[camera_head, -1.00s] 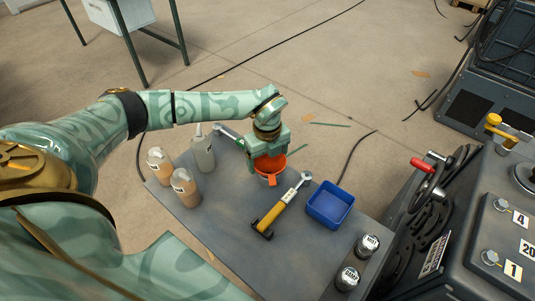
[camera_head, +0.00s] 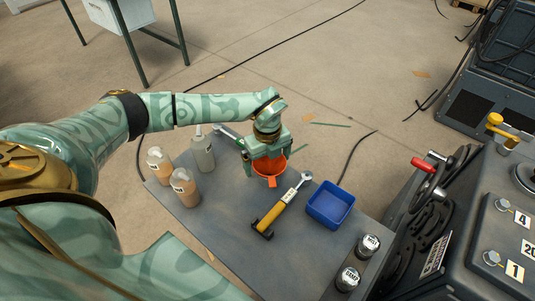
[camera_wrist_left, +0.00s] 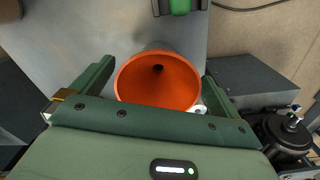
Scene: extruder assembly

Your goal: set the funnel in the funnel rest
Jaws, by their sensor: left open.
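The orange funnel (camera_head: 270,169) is under my left gripper (camera_head: 267,158), near the far edge of the grey table. In the left wrist view, the funnel's wide mouth (camera_wrist_left: 158,82) faces the camera, with a dark hole inside. My left gripper (camera_wrist_left: 155,75) is open there, one finger on each side of the funnel, with a gap showing at the left finger. I cannot tell whether the right finger touches it. The funnel hides most of what is beneath it, so I cannot make out the funnel rest or whether the funnel sits in it. My right gripper is not in view.
A yellow-handled tool (camera_head: 274,213) and a blue bin (camera_head: 330,205) are right of the funnel. Bottles (camera_head: 185,187) stand at left. Two labelled metal cylinders (camera_head: 347,279) are near the machine (camera_head: 470,240). The table's (camera_head: 225,235) near middle is clear.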

